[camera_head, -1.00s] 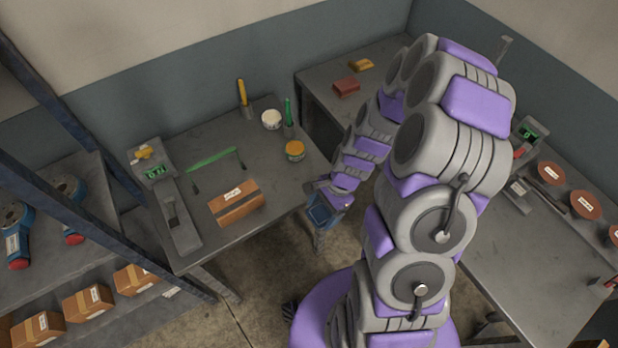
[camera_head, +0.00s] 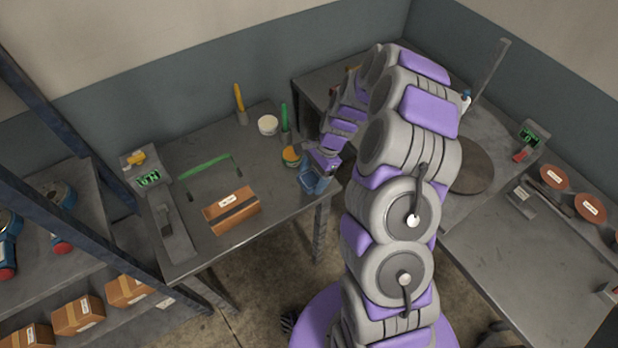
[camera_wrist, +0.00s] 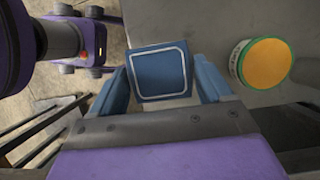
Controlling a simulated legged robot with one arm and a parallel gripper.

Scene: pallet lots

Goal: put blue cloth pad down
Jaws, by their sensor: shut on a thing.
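The blue cloth pad (camera_wrist: 160,73) is a small square with a pale stitched border. My gripper (camera_wrist: 164,88) is shut on it, with a blue finger on either side in the wrist view. In the head view my gripper (camera_head: 314,180) is at the right front edge of the left grey table (camera_head: 215,165), beside an orange-lidded tub (camera_head: 291,155). The pad is hard to tell from the blue fingers there. Whether the pad touches the tabletop cannot be told.
The tub is just right of the pad in the wrist view (camera_wrist: 262,63). A cardboard box (camera_head: 231,210), a green-handled tool (camera_head: 285,118), a white tub (camera_head: 268,125) and a green strap (camera_head: 208,163) are on the left table. Bare tabletop shows between box and tub.

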